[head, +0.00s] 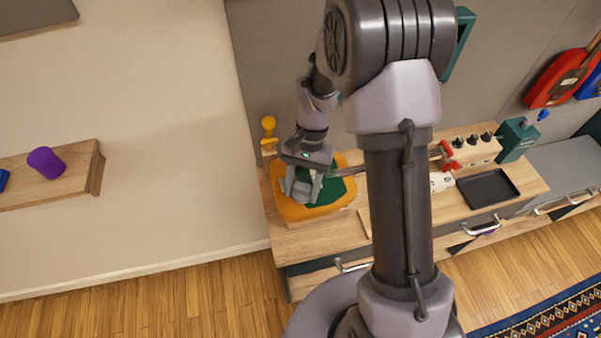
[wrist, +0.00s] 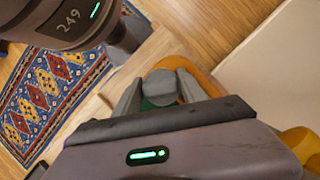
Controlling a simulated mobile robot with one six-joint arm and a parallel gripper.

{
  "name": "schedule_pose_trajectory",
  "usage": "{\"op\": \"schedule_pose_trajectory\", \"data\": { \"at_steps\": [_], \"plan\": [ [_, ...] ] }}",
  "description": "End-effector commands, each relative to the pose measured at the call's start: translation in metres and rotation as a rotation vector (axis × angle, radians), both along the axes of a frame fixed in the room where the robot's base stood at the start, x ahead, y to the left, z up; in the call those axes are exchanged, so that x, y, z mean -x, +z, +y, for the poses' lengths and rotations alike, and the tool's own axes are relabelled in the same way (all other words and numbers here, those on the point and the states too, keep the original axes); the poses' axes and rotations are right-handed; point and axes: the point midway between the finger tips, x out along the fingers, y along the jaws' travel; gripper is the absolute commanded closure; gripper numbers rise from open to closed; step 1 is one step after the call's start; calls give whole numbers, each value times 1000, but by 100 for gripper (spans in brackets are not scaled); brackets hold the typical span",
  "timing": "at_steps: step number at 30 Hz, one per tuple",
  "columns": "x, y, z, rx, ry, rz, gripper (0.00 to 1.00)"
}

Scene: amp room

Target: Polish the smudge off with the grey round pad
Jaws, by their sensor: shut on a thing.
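My gripper (head: 302,188) points down over the orange block (head: 278,207) with a dark green top (head: 335,190), at the left end of the wooden counter. In the wrist view my gripper (wrist: 161,91) is shut on the grey round pad (wrist: 161,82), which sits between the two grey fingers. The green surface (wrist: 158,103) shows just below the pad; I cannot tell whether they touch. I see no smudge; the gripper and pad hide part of the green top.
A yellow knobbed object (head: 269,135) stands behind the block. To the right are a red-handled item (head: 446,155), a black tray (head: 487,188) and a teal box (head: 517,139). A wall shelf (head: 75,175) with a purple cup (head: 46,163) is at left.

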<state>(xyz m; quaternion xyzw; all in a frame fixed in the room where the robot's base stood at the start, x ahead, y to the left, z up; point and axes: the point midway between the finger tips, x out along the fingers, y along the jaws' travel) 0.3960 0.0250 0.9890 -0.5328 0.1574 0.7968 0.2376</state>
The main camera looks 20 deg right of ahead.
Motion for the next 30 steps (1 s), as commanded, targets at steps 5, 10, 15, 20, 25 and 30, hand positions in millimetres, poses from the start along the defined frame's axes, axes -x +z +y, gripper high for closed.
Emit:
{"op": "schedule_pose_trajectory", "data": {
  "at_steps": [5,10,15,20,25,30],
  "plan": [
    [-1,20,1,0,0,0,90],
    [-1,35,2,0,0,0,90],
    [-1,48,3,0,0,0,90],
    [-1,51,4,0,-1,0,90],
    [-1,50,3,0,-1,0,90],
    [-1,50,3,0,-1,0,90]
  ]
}}
